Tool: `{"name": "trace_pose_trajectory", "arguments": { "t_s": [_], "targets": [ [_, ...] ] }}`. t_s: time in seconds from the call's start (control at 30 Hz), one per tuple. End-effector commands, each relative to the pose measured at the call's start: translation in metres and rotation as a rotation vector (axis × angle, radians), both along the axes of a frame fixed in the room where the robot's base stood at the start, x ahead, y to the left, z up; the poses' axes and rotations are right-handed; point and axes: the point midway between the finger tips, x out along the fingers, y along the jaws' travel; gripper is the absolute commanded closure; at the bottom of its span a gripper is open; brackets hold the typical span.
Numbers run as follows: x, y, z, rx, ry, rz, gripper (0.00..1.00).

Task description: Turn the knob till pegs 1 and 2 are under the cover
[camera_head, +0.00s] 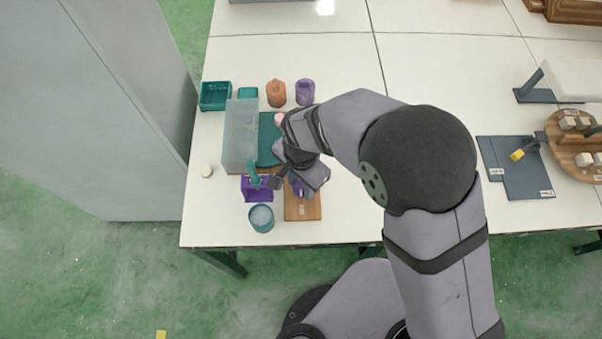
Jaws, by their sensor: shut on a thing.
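A frosted, see-through cover (241,135) stands over the left part of a teal plate (268,146). A pink peg (280,119) stands at the plate's right side, outside the cover. No peg numbers can be read, and other pegs are hidden by the cover or my arm. My gripper (296,185) points down over a wooden board (303,211) with a small label, in front of the plate. It is shut on a small purple part there, apparently the knob (298,189), mostly hidden by the jaws.
A purple stand (257,190) with a teal piece and a teal cup (261,217) are close left of my gripper. An orange jar (276,92), a purple jar (305,91) and a teal tray (214,96) stand behind. A round wooden stand with blocks (570,150) is far right.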

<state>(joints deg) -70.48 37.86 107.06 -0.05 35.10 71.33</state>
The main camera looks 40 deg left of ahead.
Motion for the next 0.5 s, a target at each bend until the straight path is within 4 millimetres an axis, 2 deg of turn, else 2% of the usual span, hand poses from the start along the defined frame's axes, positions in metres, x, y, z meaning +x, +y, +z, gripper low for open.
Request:
{"name": "trace_pose_trajectory", "arguments": {
  "t_s": [0.17,0.2,0.27,0.5],
  "targets": [
    [0.0,0.0002,0.0002,0.001,0.001,-0.004,0.88],
    [0.0,0.0002,0.0002,0.001,0.001,-0.004,0.63],
    [0.0,0.0002,0.0002,0.001,0.001,-0.004,0.49],
    [0.0,0.0001,0.0001,0.001,0.0,-0.002,0.47]
  ]
}}
